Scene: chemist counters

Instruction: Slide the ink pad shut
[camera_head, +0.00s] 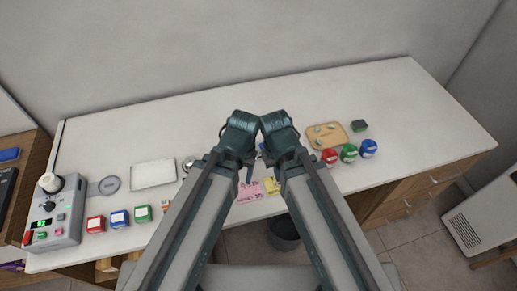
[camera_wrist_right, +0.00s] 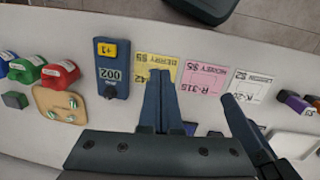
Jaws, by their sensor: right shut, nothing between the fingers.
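I cannot tell for sure which thing is the ink pad. A small blue thing (camera_head: 262,147) lies mid-counter, mostly hidden between my arms; a bit of blue also shows behind my gripper in the right wrist view (camera_wrist_right: 190,128). A small dark block with a green top (camera_head: 359,126) sits right of the wooden tray, also in the right wrist view (camera_wrist_right: 14,100). My right gripper (camera_wrist_right: 160,72) is shut and empty above the counter, over the paper cards. My left gripper (camera_head: 249,174) hangs beside it; its finger gap does not show.
Paper cards (camera_head: 248,193) lie near the counter's front edge. A blue device reading 200 (camera_wrist_right: 113,72) lies beside them. A white tray (camera_head: 153,173) and grey machine (camera_head: 58,218) are at left. The counter's back is clear.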

